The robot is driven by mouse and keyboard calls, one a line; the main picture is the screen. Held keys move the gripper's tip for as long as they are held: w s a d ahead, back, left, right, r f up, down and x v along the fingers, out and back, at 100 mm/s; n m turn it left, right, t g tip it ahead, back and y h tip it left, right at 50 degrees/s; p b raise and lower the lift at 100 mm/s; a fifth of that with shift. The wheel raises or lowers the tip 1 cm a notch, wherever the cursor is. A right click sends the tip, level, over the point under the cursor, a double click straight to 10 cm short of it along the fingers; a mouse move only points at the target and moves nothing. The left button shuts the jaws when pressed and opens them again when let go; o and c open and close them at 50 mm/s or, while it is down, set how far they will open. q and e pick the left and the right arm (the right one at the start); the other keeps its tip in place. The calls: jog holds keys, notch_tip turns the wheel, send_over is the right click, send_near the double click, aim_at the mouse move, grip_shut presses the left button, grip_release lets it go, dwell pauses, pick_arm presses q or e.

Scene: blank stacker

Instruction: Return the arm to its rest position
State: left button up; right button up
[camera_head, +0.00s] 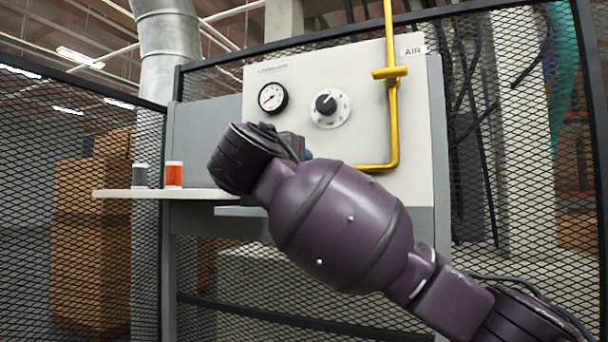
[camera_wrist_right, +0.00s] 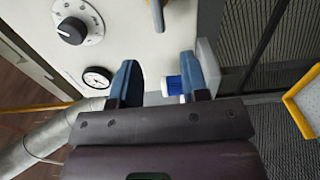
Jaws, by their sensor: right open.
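My right arm reaches in from the lower right of the head view, with its wrist in front of the panel. Its gripper is mostly hidden there behind the wrist. In the right wrist view my right gripper (camera_wrist_right: 160,78) is open, its two blue fingers apart. A small blue-and-white thing (camera_wrist_right: 172,86) shows between the fingers, close to the right-hand one; I cannot tell if they touch. My left gripper is not in view.
The pale panel (camera_head: 355,80) carries a gauge (camera_head: 272,97), a dial (camera_head: 326,104) and a yellow pipe (camera_head: 391,110). A shelf (camera_head: 120,193) at left holds a grey cylinder (camera_head: 141,175) and an orange one (camera_head: 173,175). Mesh fencing (camera_head: 520,130) stands around the station.

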dwell(0.4)
